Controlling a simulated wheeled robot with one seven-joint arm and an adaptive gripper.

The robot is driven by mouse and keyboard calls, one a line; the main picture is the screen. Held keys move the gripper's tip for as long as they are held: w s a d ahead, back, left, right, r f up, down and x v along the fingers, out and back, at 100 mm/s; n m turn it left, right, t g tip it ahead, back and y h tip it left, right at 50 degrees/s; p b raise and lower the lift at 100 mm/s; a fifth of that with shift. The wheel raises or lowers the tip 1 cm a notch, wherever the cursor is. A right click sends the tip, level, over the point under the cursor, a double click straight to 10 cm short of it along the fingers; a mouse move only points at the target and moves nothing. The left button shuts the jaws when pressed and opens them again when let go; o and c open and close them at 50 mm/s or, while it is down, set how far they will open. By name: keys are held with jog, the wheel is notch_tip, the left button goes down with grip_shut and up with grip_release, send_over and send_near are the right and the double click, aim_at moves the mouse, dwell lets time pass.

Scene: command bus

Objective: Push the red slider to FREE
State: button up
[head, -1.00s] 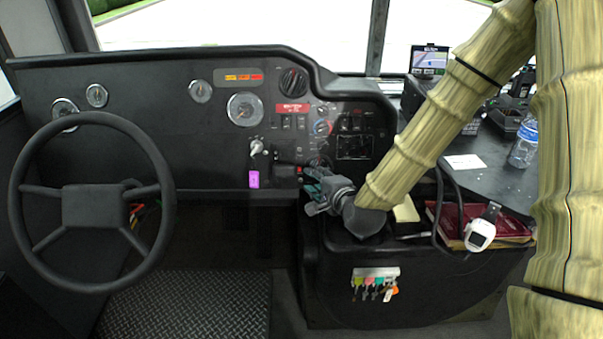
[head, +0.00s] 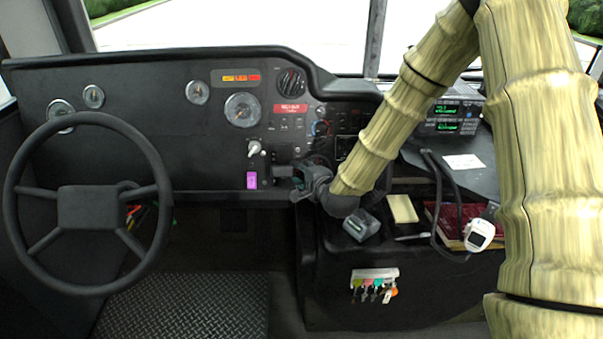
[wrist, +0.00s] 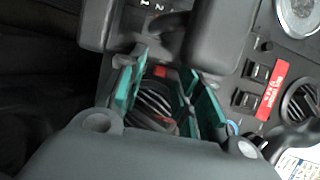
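My gripper (head: 298,184) is at the right end of the dashboard, in front of the panel right of the purple tag (head: 252,180). A second red piece lies lower, beside dark ribs. A dark lever (wrist: 172,24) with "1" and "2" marks shows at the top. In the head view my gripper hides the slider area. No FREE label is readable.
A grey-white knob (head: 254,148) sticks out above the purple tag. The steering wheel (head: 88,205) stands left. A grey box (head: 361,225), cream pad (head: 402,208) and white device (head: 480,235) lie on the console at right. Keys (head: 375,285) hang below.

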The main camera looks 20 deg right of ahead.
grip_shut()
jog(key=shift+w+d+r+p, duration=0.1)
jog(key=shift+w+r+p, duration=0.1)
jog(key=shift+r+p, duration=0.3)
jog(key=shift+w+d+r+p, duration=0.1)
jog(key=shift+w+r+p, duration=0.15)
jog(key=shift+r, duration=0.35)
grip_release()
jog(key=shift+r, duration=0.1)
jog(key=shift+s, duration=0.1)
jog(key=v, duration=1.2)
